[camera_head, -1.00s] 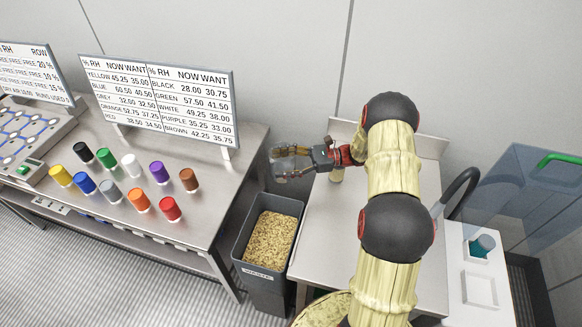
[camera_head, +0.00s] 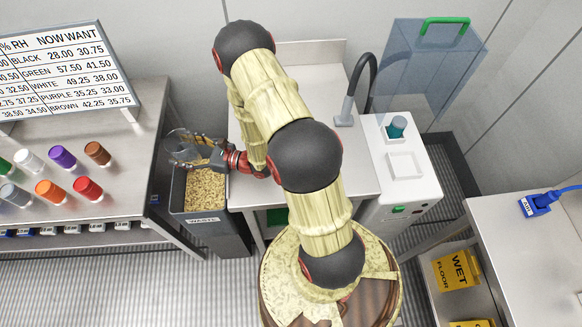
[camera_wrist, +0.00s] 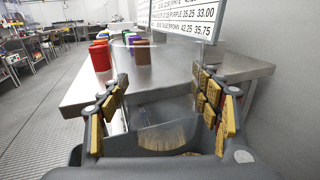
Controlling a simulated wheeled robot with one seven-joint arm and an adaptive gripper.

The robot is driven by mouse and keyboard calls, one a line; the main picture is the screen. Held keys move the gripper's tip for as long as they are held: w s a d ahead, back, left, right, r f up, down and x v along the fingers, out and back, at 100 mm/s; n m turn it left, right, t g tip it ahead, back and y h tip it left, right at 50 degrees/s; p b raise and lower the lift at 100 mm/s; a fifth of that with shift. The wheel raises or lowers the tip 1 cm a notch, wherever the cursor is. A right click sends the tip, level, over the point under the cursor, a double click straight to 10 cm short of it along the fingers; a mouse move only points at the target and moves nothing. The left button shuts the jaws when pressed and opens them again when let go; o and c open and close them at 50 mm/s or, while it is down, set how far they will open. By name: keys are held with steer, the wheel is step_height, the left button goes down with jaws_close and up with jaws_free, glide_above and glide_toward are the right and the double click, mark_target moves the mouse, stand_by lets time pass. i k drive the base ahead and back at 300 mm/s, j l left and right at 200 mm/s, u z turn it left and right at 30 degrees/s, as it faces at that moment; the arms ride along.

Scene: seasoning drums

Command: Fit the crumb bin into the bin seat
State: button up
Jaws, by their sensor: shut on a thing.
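My gripper (camera_head: 192,150) is shut on a clear, see-through container, which I take to be the crumb bin (camera_wrist: 165,75). In the wrist view it sits between the two yellow-padded fingers (camera_wrist: 165,105). In the head view it is hard to make out, over the back part of the waste bin. The bin seat cannot be named with certainty; a square pale recess (camera_head: 405,166) shows on the white machine at right, well apart from my gripper.
The grey waste bin (camera_head: 213,222), full of tan crumbs, stands between two steel tables. Coloured drums (camera_head: 62,157) stand on the left table. A dark curved spout (camera_head: 363,85), a teal piece (camera_head: 397,127) and a clear blue hood with a green handle (camera_head: 430,70) are at right.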

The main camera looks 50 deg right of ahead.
mark_target(403, 166)
steer(key=k+l+z, duration=0.1)
steer(key=k+z, duration=0.15)
steer(key=k, duration=0.25)
steer(key=k+l+z, duration=0.15)
steer(key=k+z, duration=0.15)
steer(key=k, duration=0.25)
steer(key=i+z, duration=0.1)
steer(key=z, duration=0.35)
steer(key=i+j+z, duration=0.1)
steer(key=z, duration=0.35)
steer(key=j+z, duration=0.15)
steer(key=z, duration=0.3)
steer(key=i+j+z, duration=0.1)
steer(key=z, duration=0.35)
steer(key=k+j, duration=0.05)
